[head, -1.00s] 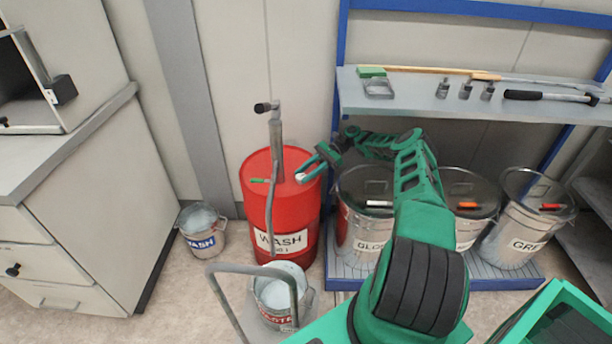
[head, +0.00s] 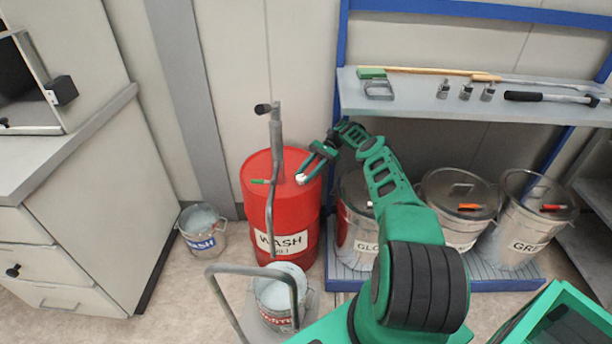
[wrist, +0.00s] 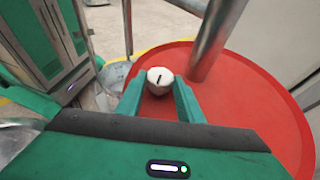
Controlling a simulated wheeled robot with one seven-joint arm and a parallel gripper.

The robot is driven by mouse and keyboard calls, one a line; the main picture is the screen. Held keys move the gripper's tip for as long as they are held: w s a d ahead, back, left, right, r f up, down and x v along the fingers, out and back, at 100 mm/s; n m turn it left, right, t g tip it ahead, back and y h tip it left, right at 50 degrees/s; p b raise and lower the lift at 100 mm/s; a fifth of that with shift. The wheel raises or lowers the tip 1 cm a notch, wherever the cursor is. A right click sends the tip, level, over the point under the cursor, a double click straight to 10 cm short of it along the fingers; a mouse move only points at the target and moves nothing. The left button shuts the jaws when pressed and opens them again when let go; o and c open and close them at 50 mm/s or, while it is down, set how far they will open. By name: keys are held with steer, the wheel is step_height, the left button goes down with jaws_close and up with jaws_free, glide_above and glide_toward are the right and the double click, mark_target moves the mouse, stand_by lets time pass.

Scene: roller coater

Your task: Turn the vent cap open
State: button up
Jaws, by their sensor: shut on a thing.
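The vent cap (wrist: 160,77) is a small white round knob with a dark slot line on its top. It sits on the red lid of the wash drum (head: 254,215), and in the head view the vent cap (head: 301,178) shows at the right part of the lid. My gripper (wrist: 160,88) is shut on the cap, with one green finger on each side of it. In the head view my gripper (head: 304,175) reaches in from the right above the drum. The slot points away from my palm, slightly slanted.
A grey pump pipe (head: 277,150) rises from the drum lid close to the cap. A green-handled piece (head: 260,181) lies at the lid's left. Lidded metal bins (head: 460,195) stand right of the drum. A wash bucket (head: 203,232) and another bucket (head: 279,298) stand on the floor.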

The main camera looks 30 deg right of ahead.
steer(key=shift+w+a+r, duration=0.15)
steer(key=shift+w+a, duration=0.05)
steer(key=o, duration=1.1)
steer(key=shift+c, duration=0.2)
